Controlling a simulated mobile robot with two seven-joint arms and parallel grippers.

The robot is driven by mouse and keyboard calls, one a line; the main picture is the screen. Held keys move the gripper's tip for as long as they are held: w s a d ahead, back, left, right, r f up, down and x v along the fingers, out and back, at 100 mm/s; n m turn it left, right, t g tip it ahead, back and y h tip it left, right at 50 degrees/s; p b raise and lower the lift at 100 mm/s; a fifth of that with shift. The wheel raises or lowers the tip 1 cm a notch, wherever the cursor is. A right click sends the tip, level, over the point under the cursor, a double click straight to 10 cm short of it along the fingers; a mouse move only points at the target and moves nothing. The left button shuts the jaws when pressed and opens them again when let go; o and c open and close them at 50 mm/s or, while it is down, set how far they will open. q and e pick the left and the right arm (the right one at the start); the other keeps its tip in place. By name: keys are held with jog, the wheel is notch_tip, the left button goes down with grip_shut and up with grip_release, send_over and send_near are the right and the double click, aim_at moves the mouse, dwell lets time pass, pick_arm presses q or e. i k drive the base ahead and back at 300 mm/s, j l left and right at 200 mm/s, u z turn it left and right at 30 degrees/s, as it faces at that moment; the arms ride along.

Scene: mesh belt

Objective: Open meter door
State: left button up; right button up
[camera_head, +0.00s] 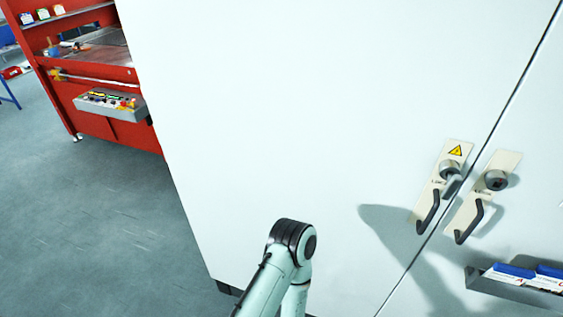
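A large white cabinet (260,110) fills most of the view. A dark diagonal seam parts its left door from its right door (535,140). Left of the seam, a cream plate (430,192) carries a yellow warning triangle (456,151), a round metal lock (450,170) with something like a key in it, and a black handle (428,212). Right of the seam, a second plate (466,215) has a round lock (496,180) and a black handle (469,222). Both doors look shut. Neither gripper shows; only a pale green link of one of my arms is at the bottom centre.
A grey holder (490,288) with blue and white items is fixed on the right door, below the handles. A red workbench (110,135) with a grey parts tray (110,105) stands at the upper left. Grey floor (95,220) lies clear left of the cabinet.

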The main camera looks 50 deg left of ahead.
aim_at(340, 118)
jog(key=u, duration=1.85)
jog(key=z, duration=0.35)
jog(key=i+j, duration=0.05)
jog(key=j, duration=0.05)
